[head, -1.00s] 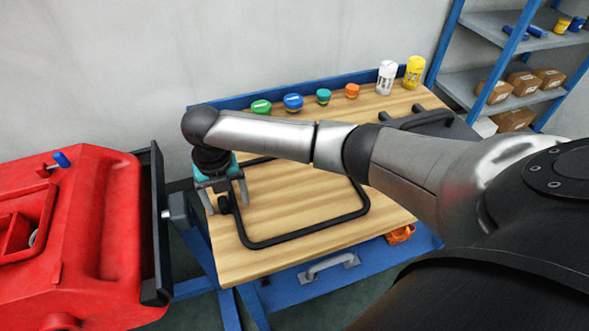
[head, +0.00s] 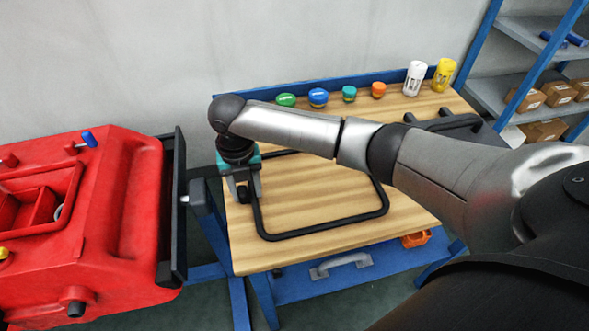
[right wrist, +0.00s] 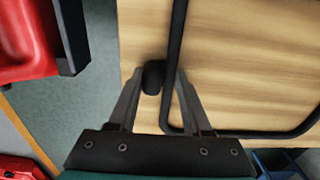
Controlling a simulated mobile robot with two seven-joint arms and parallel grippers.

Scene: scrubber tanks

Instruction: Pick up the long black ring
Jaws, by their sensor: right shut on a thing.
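The long black ring (head: 330,227) is a thin rounded rectangular loop over the wooden tabletop. A short black knob sticks out on its left side. My right gripper (head: 244,195) is at that left side, above the table's left edge. In the right wrist view its two fingers (right wrist: 158,76) are shut on the ring's black knob (right wrist: 153,78), and the ring's bar (right wrist: 172,60) runs just beside it. The ring's far side is partly hidden behind my right arm. I cannot tell whether the ring touches the wood. My left gripper is out of view.
The workbench (head: 300,254) has several colored caps and two bottles (head: 414,78) along its back. Another black handle-like part (head: 450,122) lies at the right. A red tank machine (head: 110,220) stands close on the left. Blue shelving (head: 530,70) is at the right.

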